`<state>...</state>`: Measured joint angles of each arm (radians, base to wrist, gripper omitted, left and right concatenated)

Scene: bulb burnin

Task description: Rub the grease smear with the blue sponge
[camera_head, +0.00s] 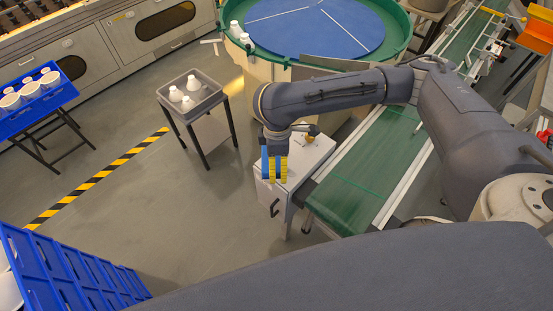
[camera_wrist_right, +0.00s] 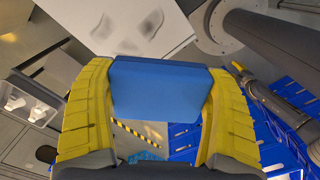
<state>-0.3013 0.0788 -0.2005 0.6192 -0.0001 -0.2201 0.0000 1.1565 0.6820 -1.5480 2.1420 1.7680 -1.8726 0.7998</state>
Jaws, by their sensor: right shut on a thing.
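My right gripper (camera_head: 273,170) has yellow fingers and is shut on the blue sponge (camera_wrist_right: 160,90). In the right wrist view the sponge spans the gap between the fingers (camera_wrist_right: 155,110). In the head view a blue strip of the sponge (camera_head: 265,163) shows beside the yellow fingers, by the white cabinet (camera_head: 311,160). In the right wrist view, grey smears (camera_wrist_right: 151,24) mark a white panel (camera_wrist_right: 122,42) beyond the sponge. The sponge looks apart from the smears; the gap is hard to judge. In the head view I cannot make out the smears. My left gripper is out of view.
A green conveyor belt (camera_head: 352,188) runs beside the cabinet. A grey tray of white bulbs (camera_head: 190,94) stands on a stand to the left. A round blue table (camera_head: 310,22) is behind. Blue crates (camera_head: 75,275) are at lower left. The floor in front is clear.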

